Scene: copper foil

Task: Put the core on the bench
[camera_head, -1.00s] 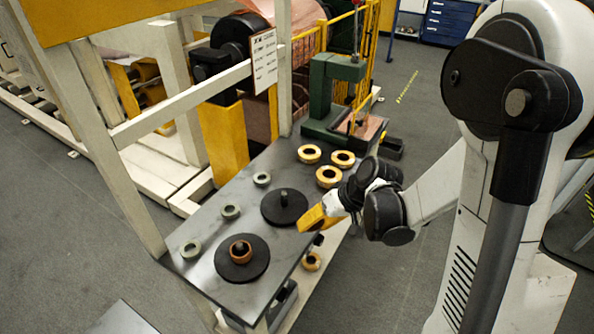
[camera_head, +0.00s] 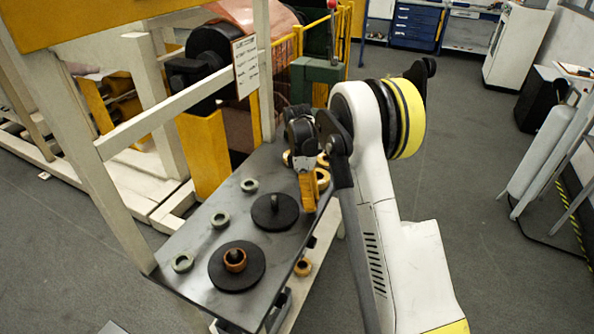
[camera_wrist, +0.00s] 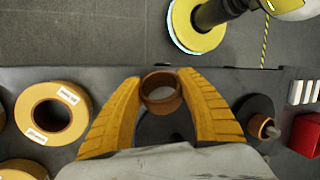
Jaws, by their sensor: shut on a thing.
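In the wrist view a brown ring-shaped core (camera_wrist: 163,105) sits between the yellow fingertips of my gripper (camera_wrist: 160,84), which is shut on it. In the head view my gripper (camera_head: 308,207) points down at the right edge of the dark bench (camera_head: 205,243), beside the middle black disc; the held core cannot be made out there. The middle black disc (camera_head: 268,219) has a bare upright peg. A second brown core (camera_head: 235,266) sits around the peg of the nearer black disc (camera_head: 221,279).
Several green-grey rings (camera_head: 220,220) stand along the bench's left side. Yellow rolls (camera_head: 323,183) are behind my gripper, by the green press (camera_head: 301,76). Another ring (camera_head: 303,267) lies on the lower shelf. A pale frame post (camera_head: 123,213) rises at the bench's left. Bare bench shows between the discs and rings.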

